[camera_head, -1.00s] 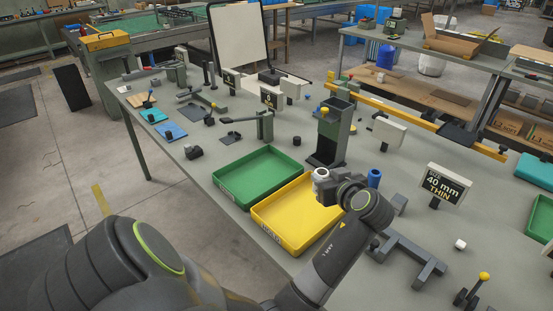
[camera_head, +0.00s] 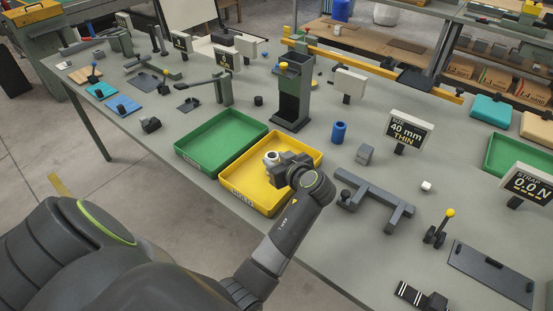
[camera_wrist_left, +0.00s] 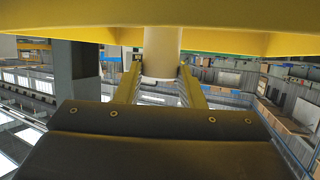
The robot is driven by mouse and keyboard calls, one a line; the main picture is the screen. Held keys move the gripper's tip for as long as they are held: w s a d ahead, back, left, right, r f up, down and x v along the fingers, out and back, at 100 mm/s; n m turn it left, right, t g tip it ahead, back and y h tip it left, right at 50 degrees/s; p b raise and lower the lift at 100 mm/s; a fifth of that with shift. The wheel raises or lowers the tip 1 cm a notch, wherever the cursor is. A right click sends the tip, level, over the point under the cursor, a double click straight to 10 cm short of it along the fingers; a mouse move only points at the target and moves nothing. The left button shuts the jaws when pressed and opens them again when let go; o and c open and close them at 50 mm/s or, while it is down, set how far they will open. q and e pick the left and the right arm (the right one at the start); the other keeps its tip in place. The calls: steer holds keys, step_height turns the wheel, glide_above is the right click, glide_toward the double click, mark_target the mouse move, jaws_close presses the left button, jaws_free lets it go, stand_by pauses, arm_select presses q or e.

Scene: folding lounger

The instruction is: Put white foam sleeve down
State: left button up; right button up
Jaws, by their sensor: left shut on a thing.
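The white foam sleeve (camera_head: 271,157) is held by my left gripper (camera_head: 279,160) over the yellow tray (camera_head: 244,197) in the head view. In the left wrist view the pale sleeve (camera_wrist_left: 162,48) stands upright between the two fingers of the gripper (camera_wrist_left: 162,78), which are shut on it. The yellow tray (camera_wrist_left: 80,17) fills the top of that view. The head view does not clearly show whether the sleeve's lower end touches the tray floor. My right gripper is not in view.
A green tray (camera_head: 206,154) adjoins the yellow tray on the left. A dark green press-like stand (camera_head: 291,100) rises behind, with a blue cylinder (camera_head: 338,133) to its right. A grey bracket (camera_head: 375,196) lies right of my wrist. A "40 mm THIN" sign (camera_head: 409,131) stands beyond.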

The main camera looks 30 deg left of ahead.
arm_select(q)
steer(key=shift+f, duration=0.1)
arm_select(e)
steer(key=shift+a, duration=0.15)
arm_select(q)
steer(key=shift+f, duration=0.15)
steer(key=o, duration=1)
steer(key=shift+c, duration=0.2)
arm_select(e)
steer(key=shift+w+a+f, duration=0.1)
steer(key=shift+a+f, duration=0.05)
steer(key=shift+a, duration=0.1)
